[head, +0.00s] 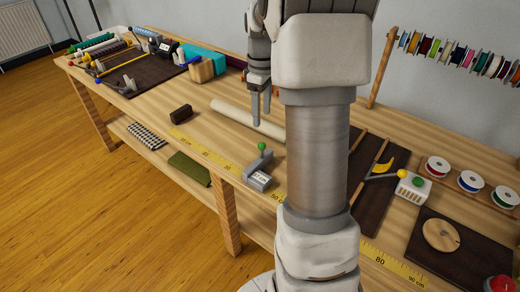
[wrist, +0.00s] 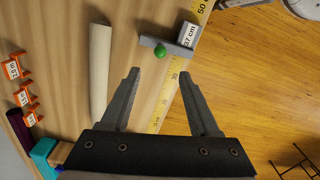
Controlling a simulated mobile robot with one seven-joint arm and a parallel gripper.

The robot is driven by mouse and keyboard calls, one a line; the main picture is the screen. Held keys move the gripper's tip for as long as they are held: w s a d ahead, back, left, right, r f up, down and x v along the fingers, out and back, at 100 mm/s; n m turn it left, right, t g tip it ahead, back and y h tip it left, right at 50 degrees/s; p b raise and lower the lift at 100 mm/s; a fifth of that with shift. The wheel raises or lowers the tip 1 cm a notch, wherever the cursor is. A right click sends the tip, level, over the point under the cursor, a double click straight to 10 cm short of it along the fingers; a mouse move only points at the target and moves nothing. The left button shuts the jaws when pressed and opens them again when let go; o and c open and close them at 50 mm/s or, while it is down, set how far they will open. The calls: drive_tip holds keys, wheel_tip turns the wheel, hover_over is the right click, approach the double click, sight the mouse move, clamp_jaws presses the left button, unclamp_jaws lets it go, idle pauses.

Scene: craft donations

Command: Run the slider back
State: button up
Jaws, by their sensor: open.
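The slider (head: 259,180) is a grey block with a green knob, sitting on the yellow measuring strip (head: 212,153) along the table's front edge. In the wrist view the slider (wrist: 188,36) carries a label that seems to read 37 cm, and its grey arm with the green knob (wrist: 159,51) reaches inward over the table. The strip's printed 50 and 30 lie on either side of it. My gripper (wrist: 160,74) is open and empty, the knob just beyond and between its fingertips in that view. In the head view my gripper (head: 261,120) hangs above the table, apart from the slider.
A pale roll (head: 247,119) lies behind the slider, close to my gripper. A dark brown block (head: 181,115) stands left of it. Orange labelled pieces (wrist: 22,97) show at the wrist view's left. My arm hides part of the table.

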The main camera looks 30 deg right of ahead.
sight(262, 143)
wheel_tip(262, 143, down, 14)
drive_tip(key=shift+f+b, duration=0.15)
drive_tip(key=shift+b, duration=0.95)
clamp_jaws()
idle(0.6)
